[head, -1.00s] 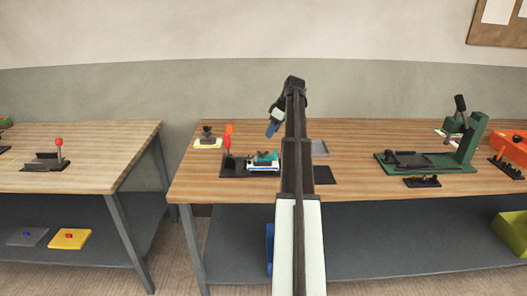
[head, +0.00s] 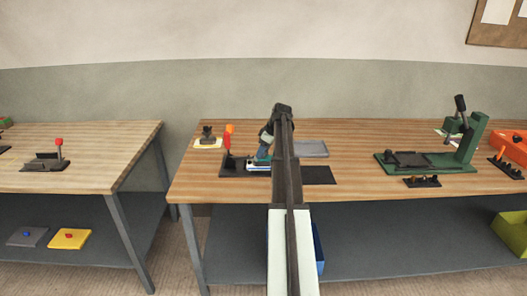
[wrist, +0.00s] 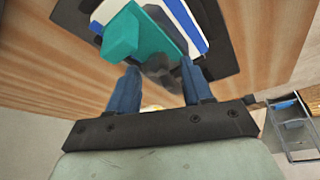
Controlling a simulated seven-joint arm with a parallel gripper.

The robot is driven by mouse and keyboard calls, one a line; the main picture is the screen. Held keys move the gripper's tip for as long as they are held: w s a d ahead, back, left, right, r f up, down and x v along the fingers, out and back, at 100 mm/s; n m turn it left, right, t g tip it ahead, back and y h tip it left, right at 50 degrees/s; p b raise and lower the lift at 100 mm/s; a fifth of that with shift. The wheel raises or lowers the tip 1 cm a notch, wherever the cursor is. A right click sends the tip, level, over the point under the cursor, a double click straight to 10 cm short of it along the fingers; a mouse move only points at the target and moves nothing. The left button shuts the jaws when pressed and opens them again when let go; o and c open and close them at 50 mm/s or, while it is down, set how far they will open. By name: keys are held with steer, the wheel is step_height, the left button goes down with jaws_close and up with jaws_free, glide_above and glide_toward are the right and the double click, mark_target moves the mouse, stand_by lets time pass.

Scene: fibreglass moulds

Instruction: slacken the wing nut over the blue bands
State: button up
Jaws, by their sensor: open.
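In the wrist view a dark grey shape (wrist: 163,72), perhaps the wing nut, lies just beyond and between the tips of my gripper (wrist: 160,78). The two blue fingers are apart; I cannot tell whether they touch it. A teal block (wrist: 128,38) lies beside it, partly over a white and blue banded piece (wrist: 186,18) on a black base. In the head view my gripper (head: 263,152) is low over the blue and white piece (head: 258,166) on the dark base (head: 233,170). My arm hides the right side of this fixture.
A small dark tool on a pale pad (head: 208,142) is further left. A grey tray (head: 312,149) and a black mat (head: 319,175) lie to the right. A green press (head: 468,145) stands further right.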

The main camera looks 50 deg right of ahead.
jaws_close()
stand_by(0.4)
steer(key=shift+m+h, duration=0.4)
steer(key=shift+m, duration=0.5)
jaws_free()
